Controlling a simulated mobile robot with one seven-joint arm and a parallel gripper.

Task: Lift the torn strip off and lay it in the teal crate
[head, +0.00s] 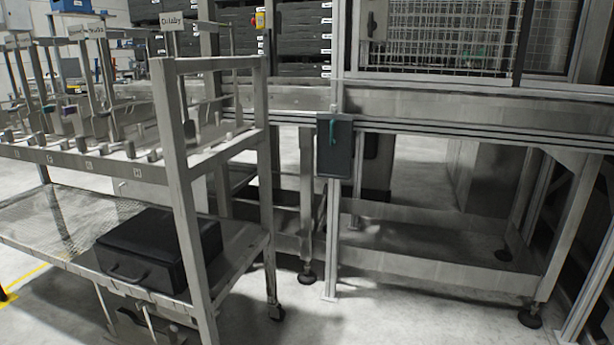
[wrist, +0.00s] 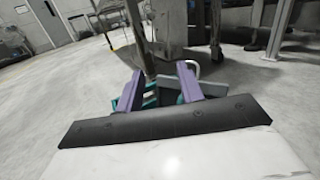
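My gripper (wrist: 158,82) shows in the wrist view with two purple fingers spread apart and nothing visibly held between them. Beyond and below the fingers is a teal object (wrist: 168,97), possibly the teal crate, partly hidden by the fingers. Its inside cannot be made out. In the head view a small teal strip-like piece (head: 332,131) sits at the top front of a dark box (head: 335,158) on a metal post; I cannot tell if it is the torn strip. My gripper is not in the head view.
A metal rack (head: 178,150) stands at the left, with a black case (head: 150,252) on its lower shelf. A machine frame (head: 430,262) with legs and a low beam fills the right. Open pale floor (wrist: 60,95) shows at left in the wrist view.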

